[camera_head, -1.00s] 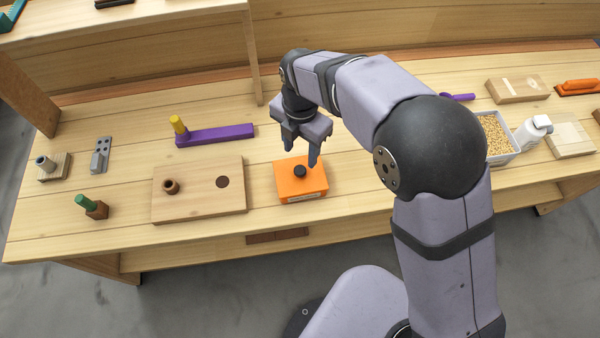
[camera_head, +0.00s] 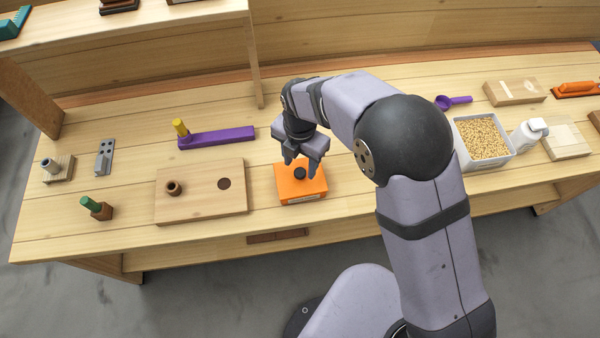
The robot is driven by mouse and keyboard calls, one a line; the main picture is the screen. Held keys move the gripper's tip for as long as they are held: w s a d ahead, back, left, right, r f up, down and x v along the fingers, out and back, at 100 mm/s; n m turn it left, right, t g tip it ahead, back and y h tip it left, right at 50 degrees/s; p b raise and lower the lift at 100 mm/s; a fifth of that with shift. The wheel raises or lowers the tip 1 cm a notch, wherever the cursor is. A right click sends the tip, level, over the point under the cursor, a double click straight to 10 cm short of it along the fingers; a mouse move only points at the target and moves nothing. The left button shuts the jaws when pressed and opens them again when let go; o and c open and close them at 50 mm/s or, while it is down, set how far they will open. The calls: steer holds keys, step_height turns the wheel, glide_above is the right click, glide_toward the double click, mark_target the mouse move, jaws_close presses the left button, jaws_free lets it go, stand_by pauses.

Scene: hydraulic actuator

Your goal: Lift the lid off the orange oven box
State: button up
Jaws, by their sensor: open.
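The orange oven box (camera_head: 301,190) sits near the front edge of the wooden bench, in the middle of the view. A round black knob (camera_head: 299,173) stands on its orange top, which looks closed. My gripper (camera_head: 299,166) is open, pointing down over the back part of the box. Its two fingers appear on either side of the knob, one to the left and one to the right. I cannot tell exactly how high the fingertips are above the top. Nothing is held.
A wooden board (camera_head: 200,206) with a brown ring lies left of the box. A purple bar with a yellow peg (camera_head: 220,137) lies behind it. A bin of pellets (camera_head: 483,140) and a white bottle (camera_head: 528,134) stand to the right.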

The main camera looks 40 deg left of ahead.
mark_target(300, 172)
steer(key=shift+f, duration=1.35)
steer(key=c, duration=1.1)
steer(key=shift+c, duration=0.2)
steer(key=shift+r, duration=0.15)
step_height(300, 172, up, 10)
steer(key=b, duration=0.2)
steer(key=shift+b, duration=0.3)
